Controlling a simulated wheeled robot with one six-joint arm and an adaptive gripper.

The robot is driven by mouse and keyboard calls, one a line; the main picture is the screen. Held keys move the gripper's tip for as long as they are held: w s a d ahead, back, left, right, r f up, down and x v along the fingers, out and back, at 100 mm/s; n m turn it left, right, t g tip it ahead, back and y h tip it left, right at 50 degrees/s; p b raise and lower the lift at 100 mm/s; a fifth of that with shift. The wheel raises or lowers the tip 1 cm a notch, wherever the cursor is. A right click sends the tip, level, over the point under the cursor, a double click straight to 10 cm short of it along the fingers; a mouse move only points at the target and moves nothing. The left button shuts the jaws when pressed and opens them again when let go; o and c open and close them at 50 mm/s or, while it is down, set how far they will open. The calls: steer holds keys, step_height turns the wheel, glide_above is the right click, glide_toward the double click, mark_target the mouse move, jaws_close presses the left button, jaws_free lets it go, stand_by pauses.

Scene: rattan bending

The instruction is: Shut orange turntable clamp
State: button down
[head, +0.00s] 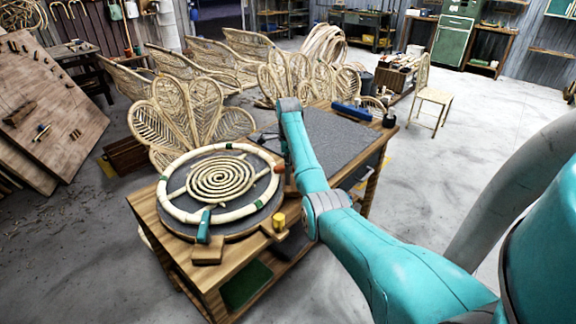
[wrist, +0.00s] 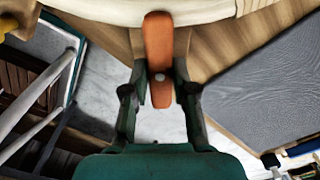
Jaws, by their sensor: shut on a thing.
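The orange turntable clamp (wrist: 159,38) is a rounded orange lever in the upper middle of the wrist view, its upper end against the pale rattan ring (wrist: 95,12). My gripper (wrist: 161,92) has its dark fingers on both sides of the lever's lower part and is shut on it. In the head view a small piece of the orange clamp (head: 279,169) shows at the right side of the round turntable (head: 180,222), just left of my arm. My fingers are mostly hidden there behind the arm. I cannot tell whether the clamp is locked down.
A rattan spiral (head: 221,178) lies inside the ring. A teal clamp (head: 203,228) and a yellow knob (head: 279,220) are at the wooden bench's front. A blue tool (head: 351,111) lies at the back of the grey bench top (head: 340,138).

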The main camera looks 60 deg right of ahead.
steer(key=shift+m, duration=0.3)
steer(key=c, duration=0.9)
jaws_free()
steer(key=shift+r, duration=3.75)
